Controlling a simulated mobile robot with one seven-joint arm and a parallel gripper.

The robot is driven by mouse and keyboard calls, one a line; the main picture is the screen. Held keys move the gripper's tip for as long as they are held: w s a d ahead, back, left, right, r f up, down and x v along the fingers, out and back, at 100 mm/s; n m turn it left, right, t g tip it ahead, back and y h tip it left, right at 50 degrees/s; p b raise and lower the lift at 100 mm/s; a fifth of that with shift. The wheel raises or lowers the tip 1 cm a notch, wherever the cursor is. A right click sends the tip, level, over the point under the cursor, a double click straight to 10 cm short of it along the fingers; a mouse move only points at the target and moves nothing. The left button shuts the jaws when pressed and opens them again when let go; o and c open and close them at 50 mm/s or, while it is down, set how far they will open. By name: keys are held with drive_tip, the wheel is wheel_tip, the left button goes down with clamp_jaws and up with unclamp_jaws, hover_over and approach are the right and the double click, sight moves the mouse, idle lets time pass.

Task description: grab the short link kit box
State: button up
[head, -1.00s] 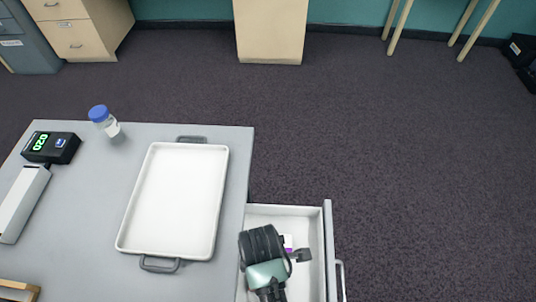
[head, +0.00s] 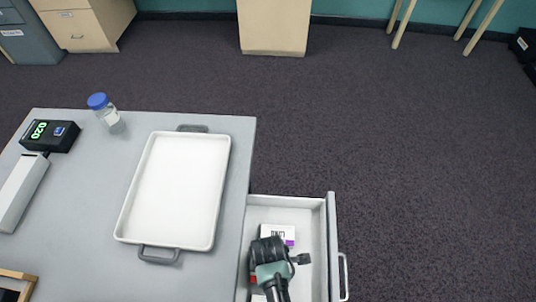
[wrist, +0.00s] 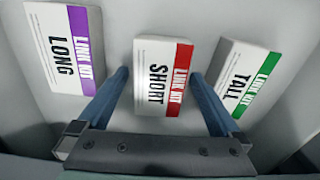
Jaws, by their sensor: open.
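The short link kit box (wrist: 160,82), white with a red band, lies in the open drawer in the wrist view. My gripper (wrist: 160,75) is open, with one blue finger on each side of this box and its tips near the box's sides. I cannot tell how far above the drawer floor the tips are. In the head view my gripper (head: 270,255) is over the drawer and hides most of the short box; only a bit of red shows at its left.
The long box (wrist: 66,48), purple-banded, and the tall box (wrist: 240,75), green-banded, flank the short one. The drawer (head: 312,225) stands out from the grey table (head: 90,185). A white tray (head: 175,190), a blue-capped jar (head: 107,112) and a scale (head: 50,135) are on the table.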

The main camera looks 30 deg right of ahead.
drive_tip(key=shift+r, duration=0.1)
drive_tip(key=c, duration=1.4)
